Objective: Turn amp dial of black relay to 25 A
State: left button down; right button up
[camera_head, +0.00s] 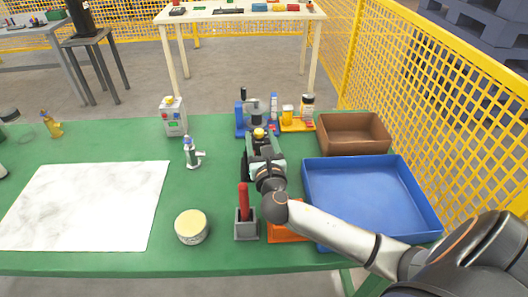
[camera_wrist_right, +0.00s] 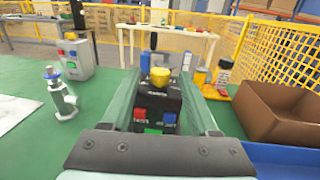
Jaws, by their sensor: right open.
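The black relay (camera_wrist_right: 158,100) stands upright between my right gripper's fingers in the right wrist view. It has a yellow round dial (camera_wrist_right: 160,77) on top, with red, blue and green parts low on its near face. My right gripper (camera_wrist_right: 160,88) is open, with one pale green finger on each side of the relay. I cannot tell whether either finger touches it. In the head view the gripper (camera_head: 260,146) hides most of the relay, and the yellow dial (camera_head: 258,133) shows just beyond it. The dial's scale and setting are too small to read. My left gripper is not in view.
A blue stand (camera_head: 241,122) and a yellow rack of bottles (camera_head: 297,125) stand behind the relay. A brown bin (camera_head: 353,149) and blue tray (camera_head: 312,211) lie right. A grey holder with a red-handled tool (camera_head: 245,225) stands in front.

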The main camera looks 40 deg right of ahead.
jog(key=v, duration=0.7)
dwell(0.3)
